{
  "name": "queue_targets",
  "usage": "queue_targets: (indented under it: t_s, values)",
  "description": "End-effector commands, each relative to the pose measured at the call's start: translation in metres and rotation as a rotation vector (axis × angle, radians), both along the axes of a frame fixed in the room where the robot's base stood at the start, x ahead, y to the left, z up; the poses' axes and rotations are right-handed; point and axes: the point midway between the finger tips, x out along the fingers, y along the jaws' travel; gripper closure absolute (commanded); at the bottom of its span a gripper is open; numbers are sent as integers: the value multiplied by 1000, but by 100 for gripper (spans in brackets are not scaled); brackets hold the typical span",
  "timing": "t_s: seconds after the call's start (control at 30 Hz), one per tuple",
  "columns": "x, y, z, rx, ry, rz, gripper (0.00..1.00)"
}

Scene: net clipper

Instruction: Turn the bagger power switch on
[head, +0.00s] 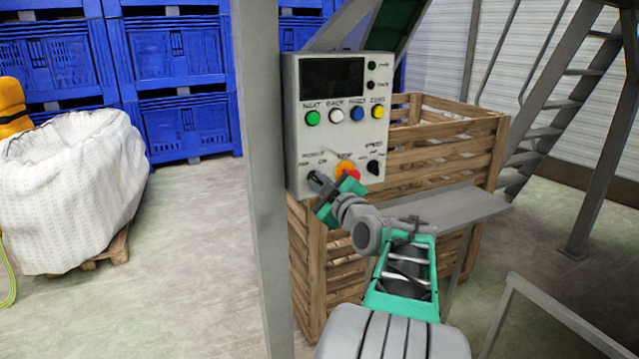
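The bagger's control box (291,100) is a light grey panel on a grey post. It has a dark screen, a row of green, white, blue and yellow buttons, an orange-red button (346,168) and a black knob (373,167). Small lettering at the lower left is too small to read surely. My gripper (320,184) is in front of the panel's lower left corner, left of the orange-red button. It covers the area under that lettering, so I cannot make out the power switch. Whether the fingers touch the panel or are open is unclear.
The grey post (262,180) rises just left of the panel. A wooden crate (450,150) stands behind and below it, with a grey ledge (450,206) at right. A white bulk bag (75,190) and blue bins (180,85) are at left. Metal stairs are at right.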

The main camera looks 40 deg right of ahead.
Motion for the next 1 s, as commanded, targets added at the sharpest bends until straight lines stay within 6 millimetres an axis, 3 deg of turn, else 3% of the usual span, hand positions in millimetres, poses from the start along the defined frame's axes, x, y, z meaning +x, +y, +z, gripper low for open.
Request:
queue_targets:
  t_s: [0.13,0.67,1.0]
  values:
    - [0,0,0,0,0,0,100]
    - [0,0,0,7,-2,0,100]
    - [-1,-1,-2,128,-38,-1,100]
